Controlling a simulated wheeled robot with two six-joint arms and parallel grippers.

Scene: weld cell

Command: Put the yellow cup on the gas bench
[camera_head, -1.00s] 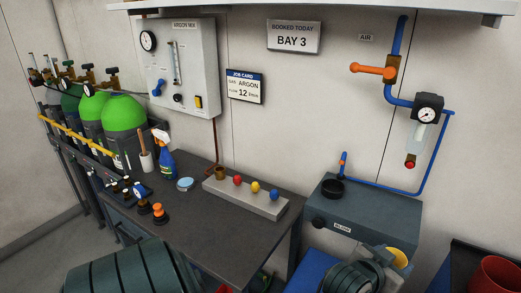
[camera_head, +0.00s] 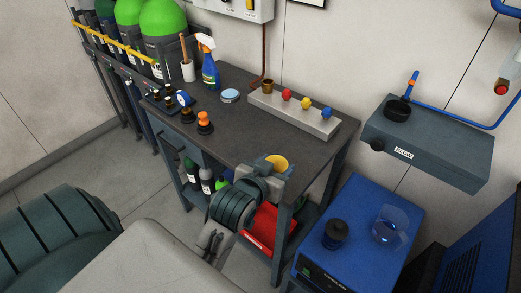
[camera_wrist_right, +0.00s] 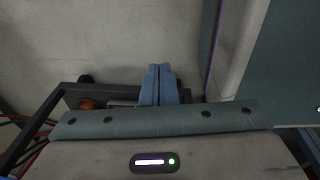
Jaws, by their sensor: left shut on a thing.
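The yellow cup (camera_head: 277,163) is in my left gripper (camera_head: 267,172), which is shut on it. Its open mouth faces up toward the camera, and the jaws hide much of its side. In the head view the cup shows in front of the near right corner of the dark gas bench (camera_head: 232,138); I cannot tell how high it is or whether it is over the top. My right gripper (camera_wrist_right: 158,85) shows in the right wrist view with its blue fingers together and nothing visible between them.
On the bench stand a block with coloured knobs (camera_head: 295,114), a spray bottle (camera_head: 209,68), a round tin (camera_head: 230,96) and orange-topped parts (camera_head: 204,122). The bench's front middle is bare. A blue machine (camera_head: 360,235) and a grey blower box (camera_head: 430,140) are at right.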

